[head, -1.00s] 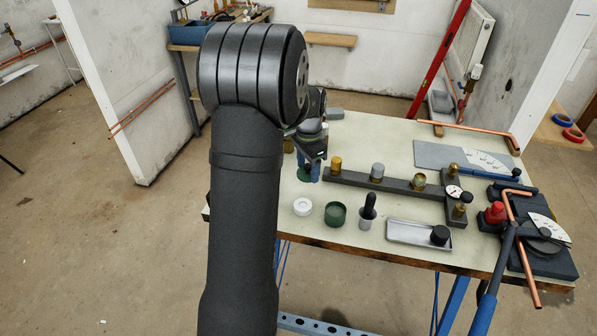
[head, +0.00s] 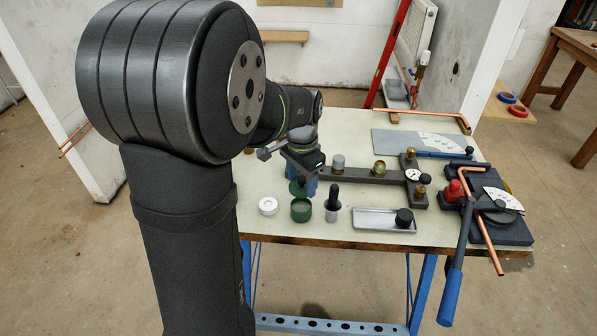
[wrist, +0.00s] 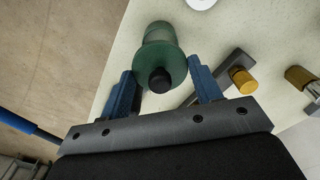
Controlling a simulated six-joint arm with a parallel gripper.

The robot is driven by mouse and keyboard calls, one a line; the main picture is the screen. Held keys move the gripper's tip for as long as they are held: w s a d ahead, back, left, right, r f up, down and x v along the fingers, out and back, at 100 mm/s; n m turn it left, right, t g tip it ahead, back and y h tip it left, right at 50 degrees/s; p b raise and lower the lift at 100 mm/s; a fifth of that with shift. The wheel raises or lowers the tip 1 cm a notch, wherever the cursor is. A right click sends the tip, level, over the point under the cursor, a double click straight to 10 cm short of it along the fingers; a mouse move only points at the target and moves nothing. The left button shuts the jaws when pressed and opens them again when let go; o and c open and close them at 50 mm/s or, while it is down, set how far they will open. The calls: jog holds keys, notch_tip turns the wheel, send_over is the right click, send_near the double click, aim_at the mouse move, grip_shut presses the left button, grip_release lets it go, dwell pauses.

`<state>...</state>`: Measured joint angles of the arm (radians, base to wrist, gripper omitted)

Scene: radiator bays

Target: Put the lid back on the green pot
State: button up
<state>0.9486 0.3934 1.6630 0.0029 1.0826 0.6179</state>
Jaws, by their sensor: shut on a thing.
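My gripper (head: 302,186) has blue fingers and is shut on the green lid (head: 297,188). In the wrist view, the lid (wrist: 146,68) is a green disc with a black knob (wrist: 160,80) between the fingers (wrist: 163,72). The open green pot (head: 301,212) stands on the table, just in front of and below the lid in the head view. A gap shows between them there. In the wrist view, the pot (wrist: 157,30) is partly hidden behind the lid, offset from it.
A white ring-shaped piece (head: 268,206) stands left of the pot. A grey cup with a dark-handled tool (head: 333,205) stands close on its right. A metal tray (head: 375,219) lies further right. A dark bar with brass fittings (head: 360,174) lies behind.

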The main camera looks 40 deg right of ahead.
jog(key=shift+f, duration=2.8)
jog(key=shift+f, duration=0.15)
jog(key=o, duration=1.4)
jog(key=shift+r, duration=3.5)
